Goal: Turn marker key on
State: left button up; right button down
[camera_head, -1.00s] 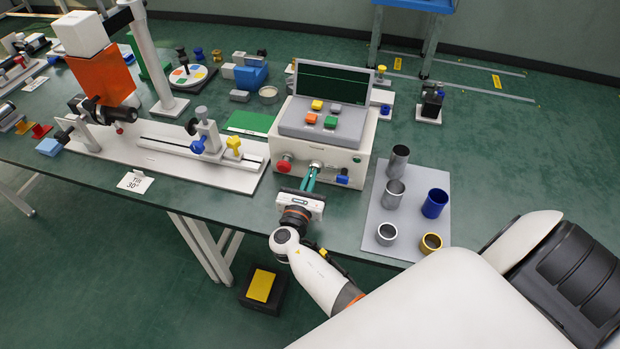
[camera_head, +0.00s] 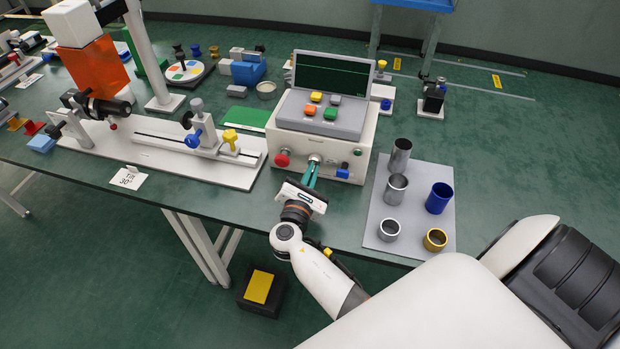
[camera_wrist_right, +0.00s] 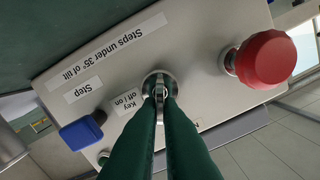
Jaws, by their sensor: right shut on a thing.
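The key (camera_wrist_right: 160,88) is a small metal piece in a round collar on the front face of a pale control box (camera_head: 343,143). A label beside it reads "Key off / on" in the right wrist view. My right gripper (camera_head: 314,166) reaches the front of the box. Its two green fingers (camera_wrist_right: 160,102) are closed on the key, one on each side, and hide part of it. I cannot tell whether the key stands at off or on. My left gripper is in neither view.
A red button (camera_wrist_right: 266,59) and a blue step switch (camera_wrist_right: 82,133) flank the key on the same face. A grey mat (camera_head: 376,233) with several cups lies right of the box. A slide rail stand (camera_head: 200,171) is to the left.

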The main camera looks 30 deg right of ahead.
jog(key=m+b, duration=0.1)
jog(key=m, duration=0.1)
jog(key=m+b, duration=0.2)
jog(key=shift+s+d+f, duration=0.1)
jog(key=shift+f, duration=0.2)
jog(key=shift+m+b, duration=1.15)
jog(key=shift+m, duration=0.15)
jog(key=shift+r, duration=0.1)
jog(key=c, duration=1.6)
grip_release()
jog(key=shift+s, duration=0.1)
jog(key=b+v, duration=0.2)
jog(key=v, duration=1)
